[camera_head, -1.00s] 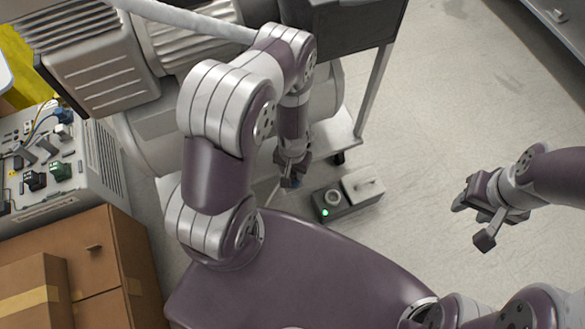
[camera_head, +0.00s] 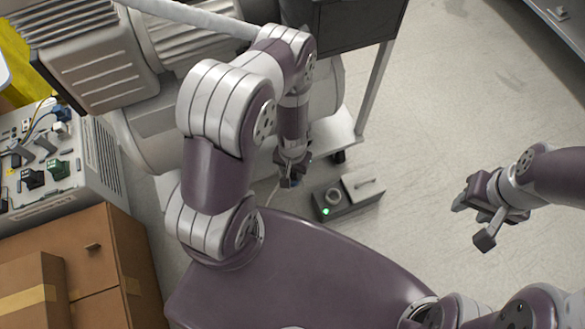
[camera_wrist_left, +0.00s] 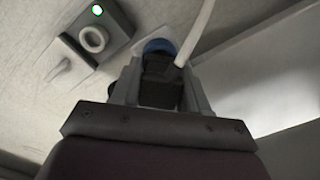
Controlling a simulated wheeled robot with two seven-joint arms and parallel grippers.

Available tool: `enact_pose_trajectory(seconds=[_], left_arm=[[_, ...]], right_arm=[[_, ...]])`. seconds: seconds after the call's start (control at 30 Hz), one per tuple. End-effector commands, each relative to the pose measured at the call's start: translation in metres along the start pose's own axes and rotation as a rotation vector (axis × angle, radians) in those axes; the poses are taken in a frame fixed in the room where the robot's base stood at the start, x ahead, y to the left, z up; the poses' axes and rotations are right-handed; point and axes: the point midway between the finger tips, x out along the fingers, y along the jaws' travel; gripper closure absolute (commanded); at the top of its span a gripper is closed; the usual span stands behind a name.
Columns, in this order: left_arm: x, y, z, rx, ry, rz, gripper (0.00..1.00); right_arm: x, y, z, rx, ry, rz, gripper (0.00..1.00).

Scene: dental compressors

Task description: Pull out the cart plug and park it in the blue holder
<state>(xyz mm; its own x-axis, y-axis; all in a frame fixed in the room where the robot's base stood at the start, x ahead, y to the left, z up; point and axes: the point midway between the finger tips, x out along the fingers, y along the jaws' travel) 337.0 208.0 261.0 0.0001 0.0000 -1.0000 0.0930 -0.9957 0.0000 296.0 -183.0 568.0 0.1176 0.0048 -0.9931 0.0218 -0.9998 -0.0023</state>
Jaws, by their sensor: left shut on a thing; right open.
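My left gripper (camera_head: 291,180) is shut on a black plug (camera_wrist_left: 160,82), best seen in the left wrist view. A pale cable (camera_wrist_left: 197,32) runs from the plug. A rounded blue part (camera_wrist_left: 160,45) shows at the plug's far end; I cannot tell whether it belongs to the plug. The grey floor box (camera_head: 348,203) is just right of the gripper, with a round ring socket (camera_head: 333,197) and a green light. The ring looks empty, and the plug is apart from it. My right gripper (camera_head: 478,216) is open and empty over bare floor. I cannot identify the blue holder with certainty.
A compressor (camera_head: 105,75) and a cart with a pale lower shelf (camera_head: 335,135) stand behind my left arm. A panel with coloured connectors (camera_head: 48,165) and cardboard boxes (camera_head: 85,270) are at left. The floor at right is clear.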

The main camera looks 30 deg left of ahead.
Motion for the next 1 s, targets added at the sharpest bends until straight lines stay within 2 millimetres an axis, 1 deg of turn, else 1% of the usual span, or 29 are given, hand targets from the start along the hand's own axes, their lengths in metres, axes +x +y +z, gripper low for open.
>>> enact_pose_trajectory(seconds=[0.53,1.0], left_arm=[[0.001,0.0,0.0,0.0,0.0,0.0,0.87],[0.01,0.0,0.0,-0.001,0.0,0.0,0.87]], right_arm=[[-0.001,0.0,0.0,0.0,0.0,0.0,0.57],[0.008,0.0,0.001,0.0,0.0,0.0,0.57]])
